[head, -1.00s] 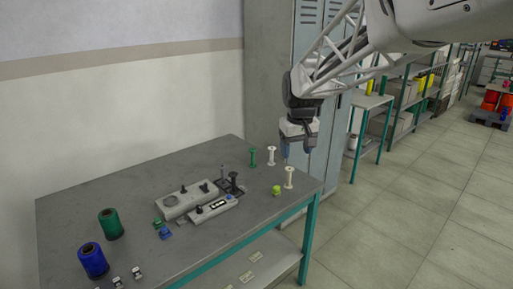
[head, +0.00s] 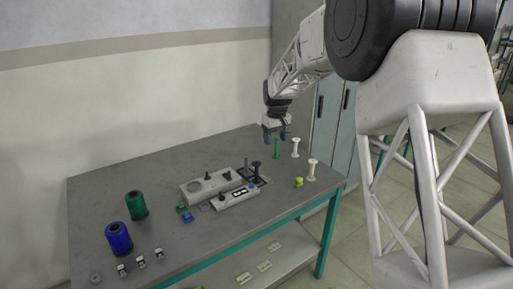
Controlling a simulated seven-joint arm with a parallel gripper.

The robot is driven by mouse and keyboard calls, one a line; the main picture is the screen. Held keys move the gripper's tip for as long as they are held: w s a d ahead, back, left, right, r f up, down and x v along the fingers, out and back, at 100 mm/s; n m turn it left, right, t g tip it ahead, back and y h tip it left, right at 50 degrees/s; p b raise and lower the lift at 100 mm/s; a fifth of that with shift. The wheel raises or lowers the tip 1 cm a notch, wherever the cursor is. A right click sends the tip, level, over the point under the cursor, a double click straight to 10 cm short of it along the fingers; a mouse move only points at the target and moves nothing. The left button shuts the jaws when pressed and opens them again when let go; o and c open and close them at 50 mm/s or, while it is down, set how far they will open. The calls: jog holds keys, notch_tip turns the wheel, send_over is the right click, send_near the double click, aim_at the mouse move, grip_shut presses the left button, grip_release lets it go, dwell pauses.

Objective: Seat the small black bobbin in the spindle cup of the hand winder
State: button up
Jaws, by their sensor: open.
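The small black bobbin (head: 256,168) stands upright on a dark tray at the right end of the hand winder. The hand winder (head: 205,186) is a low grey device on the table with dark knobs on top; I cannot make out its spindle cup at this size. My gripper (head: 276,138) is open and points down, with blue fingertips. In the picture it is above and to the right of the black bobbin, just over a green bobbin (head: 277,151), and nothing shows between its fingers.
Two white bobbins (head: 295,148) (head: 312,170) and a yellow-green item (head: 299,182) stand near the table's right edge. Green (head: 136,205) and blue (head: 119,238) thread spools stand at the left. Small green and blue pieces (head: 187,216) lie before the winder. The front middle of the table (head: 225,235) is clear.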

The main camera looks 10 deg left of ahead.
jog(key=n, duration=0.1)
send_over(256, 163)
notch_tip(256, 163, down, 9)
jog(key=shift+d+r, duration=0.1)
jog(key=shift+r, duration=0.1)
jog(key=shift+f, duration=0.25)
jog(key=shift+f, duration=3.55)
jog(key=shift+r, duration=0.1)
jog(key=c, duration=0.6)
jog(key=shift+r, duration=0.1)
jog(key=shift+r, duration=2.4)
